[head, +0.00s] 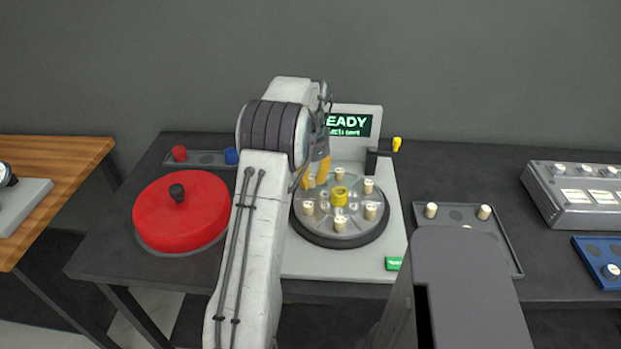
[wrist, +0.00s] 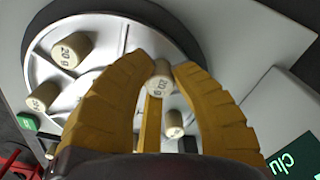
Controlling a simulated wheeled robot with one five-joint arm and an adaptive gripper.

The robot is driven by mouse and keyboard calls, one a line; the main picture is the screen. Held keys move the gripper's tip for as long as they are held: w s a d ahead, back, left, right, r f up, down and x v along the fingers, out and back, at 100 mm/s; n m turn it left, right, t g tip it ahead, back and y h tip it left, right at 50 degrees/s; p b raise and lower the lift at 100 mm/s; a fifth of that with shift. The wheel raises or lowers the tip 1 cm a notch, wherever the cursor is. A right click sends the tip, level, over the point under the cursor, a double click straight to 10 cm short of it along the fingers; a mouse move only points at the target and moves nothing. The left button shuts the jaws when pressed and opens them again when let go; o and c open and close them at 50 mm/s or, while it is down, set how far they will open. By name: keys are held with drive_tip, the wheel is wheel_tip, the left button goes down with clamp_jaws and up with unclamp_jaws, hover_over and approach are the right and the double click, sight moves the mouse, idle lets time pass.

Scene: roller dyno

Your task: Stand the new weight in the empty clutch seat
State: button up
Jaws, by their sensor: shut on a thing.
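My gripper (head: 316,178) is over the back left part of the round grey clutch plate (head: 355,235). In the wrist view, its yellow fingers (wrist: 160,72) are shut on a cream weight (wrist: 161,86) marked 20 g. I cannot tell whether this weight touches the plate or hangs just above it. Other cream weights stand around the plate, such as a front one (head: 340,223) and a right one (head: 371,210); one marked 20 g shows in the wrist view (wrist: 70,50). The seat under the held weight is hidden by the fingers. A yellow hub (head: 340,196) is at the plate's centre.
A red round cover (head: 180,210) with a dark knob lies left. A screen (head: 348,124) stands behind, beside a yellow-tipped lever (head: 397,144). A grey device (head: 575,195) and blue tray (head: 598,255) are far right.

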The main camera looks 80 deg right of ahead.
drive_tip(key=shift+f, duration=0.5)
drive_tip(key=o, duration=1.4)
drive_tip(key=shift+c, duration=0.2)
drive_tip(key=shift+r, duration=0.2)
drive_tip(key=shift+r+p, duration=3)
drive_tip(key=shift+r, duration=0.35)
